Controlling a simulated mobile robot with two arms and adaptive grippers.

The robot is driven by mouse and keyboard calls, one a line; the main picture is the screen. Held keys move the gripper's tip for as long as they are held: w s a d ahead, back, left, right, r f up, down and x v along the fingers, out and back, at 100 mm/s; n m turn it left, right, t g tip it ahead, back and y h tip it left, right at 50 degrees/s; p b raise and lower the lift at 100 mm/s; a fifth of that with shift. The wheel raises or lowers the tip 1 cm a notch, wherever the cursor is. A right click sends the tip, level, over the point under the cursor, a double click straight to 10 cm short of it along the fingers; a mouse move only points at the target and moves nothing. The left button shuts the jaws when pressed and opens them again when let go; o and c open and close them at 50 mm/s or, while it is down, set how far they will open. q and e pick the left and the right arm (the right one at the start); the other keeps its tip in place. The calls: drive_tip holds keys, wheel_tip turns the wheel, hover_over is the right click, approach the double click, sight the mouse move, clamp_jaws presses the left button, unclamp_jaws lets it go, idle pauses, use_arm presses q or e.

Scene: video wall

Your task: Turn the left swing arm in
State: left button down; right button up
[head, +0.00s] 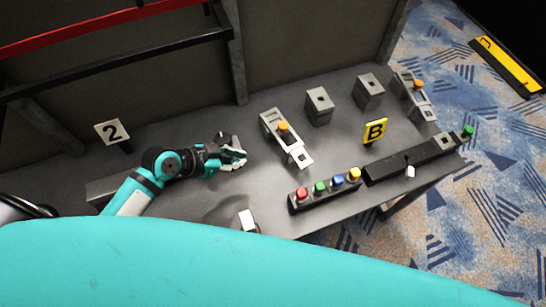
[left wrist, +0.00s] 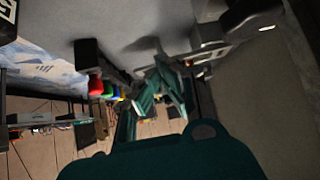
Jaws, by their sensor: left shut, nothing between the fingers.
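What looks like the left swing arm (head: 297,153) is a light grey plate. It projects toward the front right from a grey fixture with an orange knob (head: 283,127), on the dark bench. A similar unit (head: 412,90), also with an orange knob, stands farther right. My left gripper (head: 238,153) is shut and empty above the bench, to the left of the left unit and apart from it. Its fingers also show in the left wrist view (left wrist: 166,88), where the bench parts are dark and hard to tell apart. My right gripper is not in view.
Two grey blocks (head: 319,106) (head: 369,91) stand between the units. Bare bench surrounds my gripper.

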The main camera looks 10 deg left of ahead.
use_arm(q)
drive_tip(key=shift+f+b, duration=0.35)
drive_tip(key=shift+f, duration=0.35)
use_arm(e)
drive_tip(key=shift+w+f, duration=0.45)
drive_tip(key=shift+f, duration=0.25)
use_arm(q)
drive_tip(key=p+x, duration=0.1)
drive_tip(key=x, duration=0.8)
drive_tip(key=shift+w+d+f+p, duration=0.15)
drive_tip(key=shift+w+p, duration=0.15)
drive_tip(key=shift+w+d+p, duration=0.55)
drive_tip(key=shift+w+d, duration=0.35)
drive_tip(key=shift+d, duration=0.05)
drive_tip(key=shift+w+d+f, duration=0.2)
drive_tip(key=shift+w+d, duration=0.3)
drive_tip(key=shift+d, duration=0.05)
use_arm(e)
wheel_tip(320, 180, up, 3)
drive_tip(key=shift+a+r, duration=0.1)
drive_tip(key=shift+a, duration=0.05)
